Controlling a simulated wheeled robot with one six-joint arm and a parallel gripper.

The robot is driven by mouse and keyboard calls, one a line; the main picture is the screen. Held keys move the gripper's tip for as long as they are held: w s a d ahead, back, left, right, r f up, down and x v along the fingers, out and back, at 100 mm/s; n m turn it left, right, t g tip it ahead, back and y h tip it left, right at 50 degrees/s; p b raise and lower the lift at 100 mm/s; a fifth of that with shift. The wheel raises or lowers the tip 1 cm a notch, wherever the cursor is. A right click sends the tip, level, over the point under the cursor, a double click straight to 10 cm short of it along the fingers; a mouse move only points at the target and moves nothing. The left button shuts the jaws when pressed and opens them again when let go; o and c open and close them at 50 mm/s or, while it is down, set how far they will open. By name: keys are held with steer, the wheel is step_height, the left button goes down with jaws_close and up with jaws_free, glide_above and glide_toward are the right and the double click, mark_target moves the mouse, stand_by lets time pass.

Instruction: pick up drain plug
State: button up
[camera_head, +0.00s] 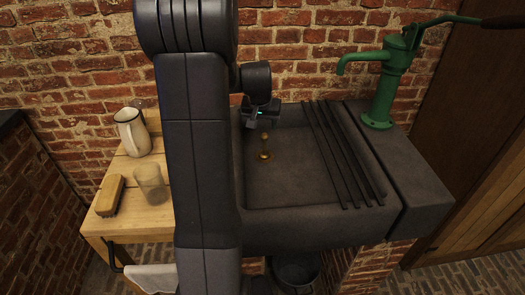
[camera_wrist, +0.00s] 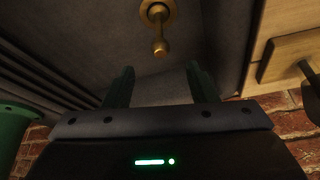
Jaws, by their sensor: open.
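The brass drain plug (camera_head: 265,155) sits in the left part of the dark stone sink (camera_head: 310,230), with a thin stem and a small round knob standing up from its round base. In the wrist view the plug (camera_wrist: 161,47) is at the top centre, its knob pointing toward my gripper. My gripper (camera_wrist: 160,85) is open, with two dark green fingers spread apart and nothing between them. The knob lies beyond the fingertips, roughly centred between them, and is not touched. In the head view my gripper (camera_head: 256,118) is over the back left of the sink, behind the plug.
Dark bars (camera_head: 338,150) lie across the sink's right side. A green hand pump (camera_head: 382,95) stands at the right. A brick wall is behind.

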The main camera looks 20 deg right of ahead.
mark_target(265, 140)
steer(key=x, duration=1.2)
steer(key=shift+s, duration=0.1)
jaws_close()
